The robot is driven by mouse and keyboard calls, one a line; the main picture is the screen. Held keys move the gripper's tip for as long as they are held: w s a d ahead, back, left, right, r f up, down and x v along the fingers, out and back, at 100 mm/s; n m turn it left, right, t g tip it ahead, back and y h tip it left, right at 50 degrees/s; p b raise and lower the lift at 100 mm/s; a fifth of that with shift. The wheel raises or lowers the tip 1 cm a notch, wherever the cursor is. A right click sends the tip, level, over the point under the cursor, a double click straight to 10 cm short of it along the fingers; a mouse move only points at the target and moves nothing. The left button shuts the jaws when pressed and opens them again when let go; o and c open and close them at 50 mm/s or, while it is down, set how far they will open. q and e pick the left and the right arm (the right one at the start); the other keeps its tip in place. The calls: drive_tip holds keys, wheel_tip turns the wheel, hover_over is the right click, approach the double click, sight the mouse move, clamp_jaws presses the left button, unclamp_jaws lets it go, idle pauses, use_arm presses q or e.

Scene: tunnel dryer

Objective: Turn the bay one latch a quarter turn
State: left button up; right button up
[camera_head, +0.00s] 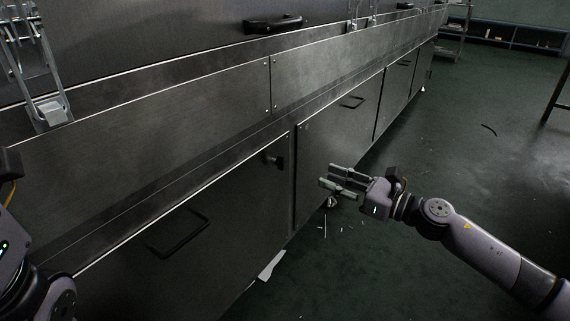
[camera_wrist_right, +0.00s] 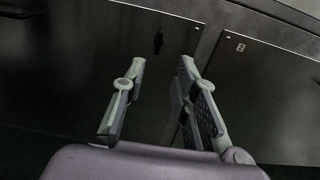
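The bay one latch (camera_head: 274,161) is a small dark knob near the upper right corner of a lower steel door (camera_head: 220,215). It also shows as a dark upright shape in the right wrist view (camera_wrist_right: 158,42), above and between my fingertips. My right gripper (camera_head: 328,177) is to the right of the latch, in front of the neighbouring door, with clear space between. In the right wrist view its two fingers (camera_wrist_right: 162,64) stand apart with nothing between them. Part of my left arm shows at the left edge; its gripper is out of frame.
A dark bar handle (camera_head: 178,233) sticks out from the same door. The neighbouring door (camera_head: 335,125) bears a small "2" label (camera_wrist_right: 240,47). A pale scrap (camera_head: 271,265) lies by the dryer's foot. Open green floor (camera_head: 450,150) lies to the right.

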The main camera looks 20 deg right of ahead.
sight(283, 161)
drive_tip(key=b+x, duration=0.1)
drive_tip(key=x, duration=1.2)
drive_tip(key=shift+w+a, duration=0.2)
drive_tip(key=shift+w, duration=0.05)
drive_tip(key=shift+c, duration=0.3)
clamp_jaws()
